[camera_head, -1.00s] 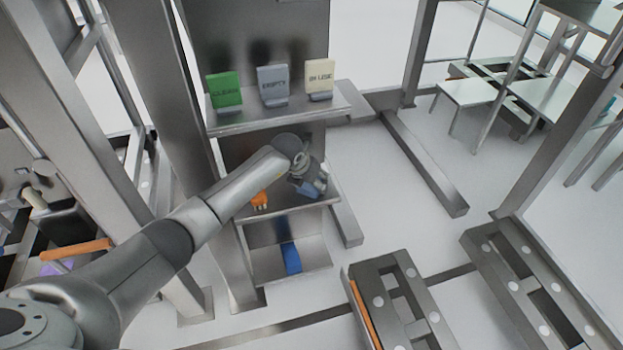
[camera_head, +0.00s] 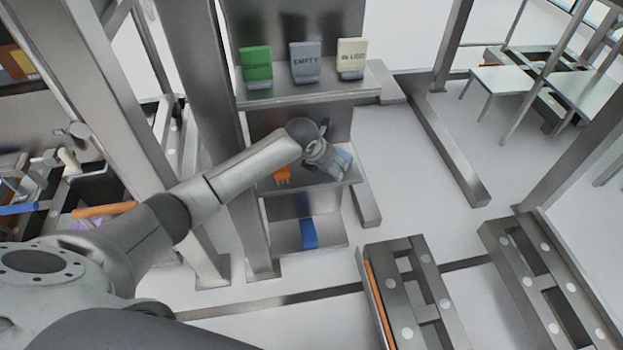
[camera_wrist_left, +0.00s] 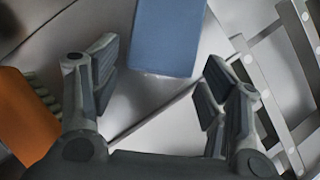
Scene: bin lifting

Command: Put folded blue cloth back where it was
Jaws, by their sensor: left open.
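The folded blue cloth (camera_head: 344,158) lies on the middle shelf (camera_head: 310,188) of the metal rack, partly hidden by my left gripper in the head view. In the left wrist view the cloth (camera_wrist_left: 168,35) is a flat steel-blue rectangle, cut off by the top edge. My left gripper (camera_head: 330,160) is over the middle shelf, close to the cloth. In the left wrist view its two fingers (camera_wrist_left: 160,80) are wide apart, with the cloth just beyond and between them, and nothing is clamped. My right gripper is not in view.
An orange brush (camera_head: 282,174) lies left of the cloth and also shows in the wrist view (camera_wrist_left: 25,115). Green, grey and cream signs (camera_head: 304,62) stand on the upper shelf (camera_head: 310,94). A bright blue item (camera_head: 308,233) is on the bottom shelf. Rack posts flank my arm.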

